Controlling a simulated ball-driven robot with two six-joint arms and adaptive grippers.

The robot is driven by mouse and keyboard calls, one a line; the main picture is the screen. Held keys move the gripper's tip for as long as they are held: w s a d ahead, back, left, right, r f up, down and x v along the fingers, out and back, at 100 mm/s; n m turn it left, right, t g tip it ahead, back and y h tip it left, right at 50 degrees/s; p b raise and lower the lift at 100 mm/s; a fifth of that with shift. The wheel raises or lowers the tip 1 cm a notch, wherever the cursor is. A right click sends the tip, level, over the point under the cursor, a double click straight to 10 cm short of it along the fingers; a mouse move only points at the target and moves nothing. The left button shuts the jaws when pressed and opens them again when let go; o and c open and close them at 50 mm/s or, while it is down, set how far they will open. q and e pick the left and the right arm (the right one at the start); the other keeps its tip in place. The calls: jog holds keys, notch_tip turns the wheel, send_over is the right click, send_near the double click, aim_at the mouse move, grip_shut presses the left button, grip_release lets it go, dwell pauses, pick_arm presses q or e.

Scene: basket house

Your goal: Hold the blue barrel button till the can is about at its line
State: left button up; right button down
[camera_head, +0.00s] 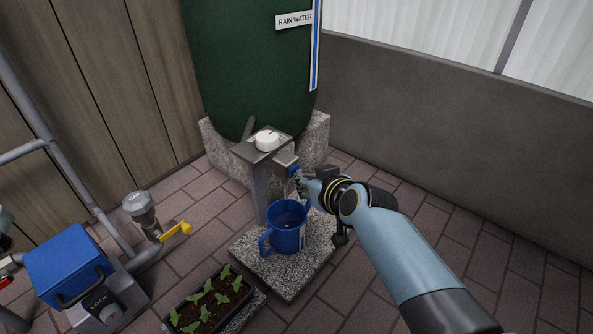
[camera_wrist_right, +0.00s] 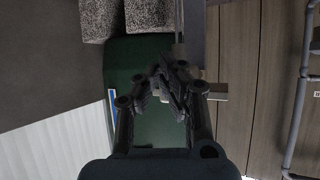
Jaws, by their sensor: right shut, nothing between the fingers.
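The green rain water barrel (camera_head: 250,65) stands at the back. A small box below its white dial (camera_head: 267,139) carries the blue button (camera_head: 293,171), partly covered by my right gripper. My right gripper (camera_head: 300,182) is shut and empty, its fingertips at the button; I cannot tell whether they press it. The blue can (camera_head: 287,237) stands upright on a speckled slab (camera_head: 296,276) below the box. Its line and water level are too small to read. In the right wrist view my gripper (camera_wrist_right: 165,80) shows its fingers together before the green barrel (camera_wrist_right: 135,52).
A planter with seedlings (camera_head: 210,303) lies in front of the slab. A blue-lidded box marked LOCK (camera_head: 70,263) and a pipe with a yellow lever (camera_head: 176,231) stand at the left. A grey wall (camera_head: 440,120) runs along the right. Brick floor is clear at the right.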

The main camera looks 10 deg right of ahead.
jog(key=shift+s+a+r, duration=0.1)
jog(key=shift+a, duration=0.35)
dwell(0.3)
jog(key=shift+s+d+p, duration=0.25)
jog(key=shift+s+p, duration=0.05)
jog(key=shift+s, duration=0.55)
jog(key=shift+s+d, duration=1.7)
jog(key=shift+s, duration=0.15)
